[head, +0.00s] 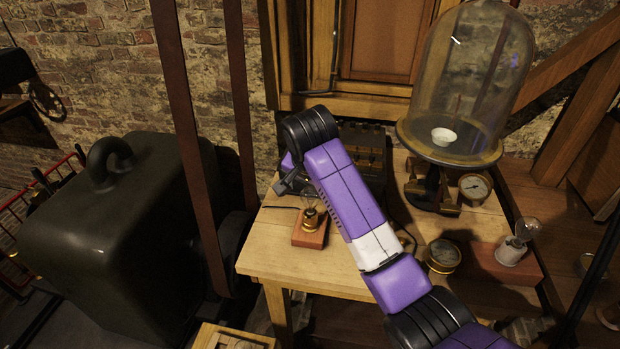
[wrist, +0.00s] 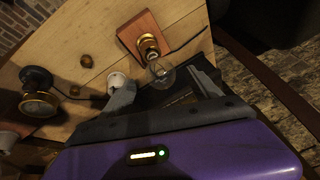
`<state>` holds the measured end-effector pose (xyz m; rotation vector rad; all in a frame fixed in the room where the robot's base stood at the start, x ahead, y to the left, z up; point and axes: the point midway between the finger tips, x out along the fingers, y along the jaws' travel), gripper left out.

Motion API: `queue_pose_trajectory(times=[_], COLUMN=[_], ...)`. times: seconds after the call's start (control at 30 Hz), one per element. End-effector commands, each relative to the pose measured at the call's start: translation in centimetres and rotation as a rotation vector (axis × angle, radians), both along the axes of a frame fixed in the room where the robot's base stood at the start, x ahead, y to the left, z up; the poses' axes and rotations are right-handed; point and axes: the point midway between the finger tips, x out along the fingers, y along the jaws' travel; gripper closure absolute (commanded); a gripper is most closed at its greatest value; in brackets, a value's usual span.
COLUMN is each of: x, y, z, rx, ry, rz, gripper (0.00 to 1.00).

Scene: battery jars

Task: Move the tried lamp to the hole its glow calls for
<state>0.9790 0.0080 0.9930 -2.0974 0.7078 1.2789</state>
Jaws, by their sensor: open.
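A small clear glass lamp (head: 311,196) stands upright in a brass socket (head: 311,218) on a red-brown wooden block (head: 303,238) on the table. I see no clear glow in it. My gripper (head: 296,188) is at the lamp, partly hidden behind my purple arm in the head view. In the wrist view the bulb (wrist: 162,73) shows between my open fingers (wrist: 165,84), with its brass socket (wrist: 149,46) and block (wrist: 138,32) beyond. Whether a finger touches the glass I cannot tell. No holes can be clearly made out.
A glass bell jar (head: 470,75) stands at the back right of the wooden table (head: 290,277). Another bulb (head: 527,228) in a white holder, a gauge (head: 474,187) and a brass round piece (head: 442,256) are at right. A pale wooden box (head: 212,338) is at the bottom.

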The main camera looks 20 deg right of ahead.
Motion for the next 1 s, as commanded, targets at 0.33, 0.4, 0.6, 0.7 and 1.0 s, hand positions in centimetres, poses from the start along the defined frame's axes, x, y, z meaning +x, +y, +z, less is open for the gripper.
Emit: queue_pose_trajectory(times=[0.33,0.4,0.6,0.7,1.0], x=[1.5,1.9,2.8,3.0,3.1], y=[-0.6,-0.7,-1.0,-1.1,-1.1], z=[-3.6,-4.5,-6.4,-6.8,-7.0], rx=[-0.001,-0.001,0.0,0.0,0.0], ry=[0.005,0.004,0.001,0.001,0.0], rz=[-0.002,-0.002,0.0,0.0,0.0], gripper=[0.27,0.27,0.27,0.27,0.27])
